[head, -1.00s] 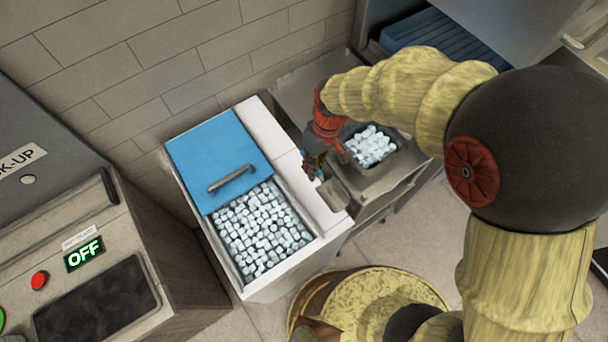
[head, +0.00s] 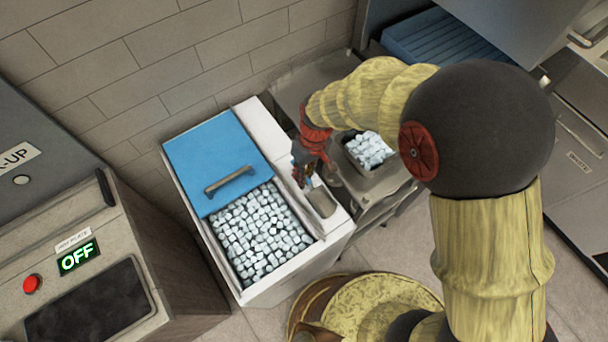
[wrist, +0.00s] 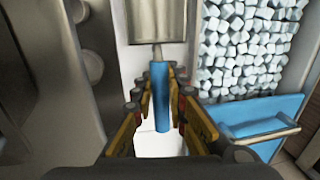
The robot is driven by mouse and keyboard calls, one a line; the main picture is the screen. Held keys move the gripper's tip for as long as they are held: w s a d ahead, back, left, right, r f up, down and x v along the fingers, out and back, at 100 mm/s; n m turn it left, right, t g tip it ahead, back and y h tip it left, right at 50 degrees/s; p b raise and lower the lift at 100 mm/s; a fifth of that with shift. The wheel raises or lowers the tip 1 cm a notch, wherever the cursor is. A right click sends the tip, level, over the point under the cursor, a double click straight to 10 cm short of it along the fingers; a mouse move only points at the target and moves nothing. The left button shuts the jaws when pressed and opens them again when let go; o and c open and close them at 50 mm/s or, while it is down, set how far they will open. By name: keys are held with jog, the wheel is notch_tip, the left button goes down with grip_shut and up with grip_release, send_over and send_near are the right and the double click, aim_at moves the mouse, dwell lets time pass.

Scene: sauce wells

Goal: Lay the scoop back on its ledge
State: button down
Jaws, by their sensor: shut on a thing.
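The scoop has a metal bowl (head: 321,202) and a blue handle (wrist: 160,100). My gripper (head: 303,174) is shut on the handle; in the wrist view its fingers (wrist: 160,92) stand on both sides of it. The scoop lies lengthwise along the white ledge (head: 262,128) on the right side of the ice bin. The ledge also shows under the handle in the wrist view (wrist: 152,145). I cannot tell whether the scoop touches the ledge or hangs just above it.
The ice bin (head: 247,292) is full of ice cubes, its blue lid (head: 213,155) covering the back half. A metal container of ice (head: 369,150) stands right of the ledge. A counter with an OFF display (head: 78,256) is at left, a brick wall behind.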

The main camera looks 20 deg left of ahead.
jog(key=c, duration=1.8)
grip_release()
jog(key=shift+f, duration=0.1)
jog(key=shift+o, duration=0.2)
notch_tip(320, 180, up, 12)
jog(key=w+d+p, duration=0.1)
jog(key=p, duration=0.2)
jog(key=shift+w, duration=0.3)
jog(key=d+r+m+t, duration=0.3)
jog(key=d+r+m, duration=0.2)
jog(key=d+r, duration=1.1)
jog(key=s+d+r+m+t, duration=0.2)
jog(key=s+d, duration=0.2)
jog(key=d, duration=0.3)
jog(key=s+d+r+m+t+h, duration=0.1)
jog(key=s+d+r+m+t, duration=0.1)
jog(key=s+d, duration=0.3)
jog(key=d+m, duration=0.1)
jog(key=d, duration=0.1)
jog(key=shift+s+d+r, duration=0.25)
jog(key=shift+d+r, duration=0.05)
jog(key=shift+r, duration=0.05)
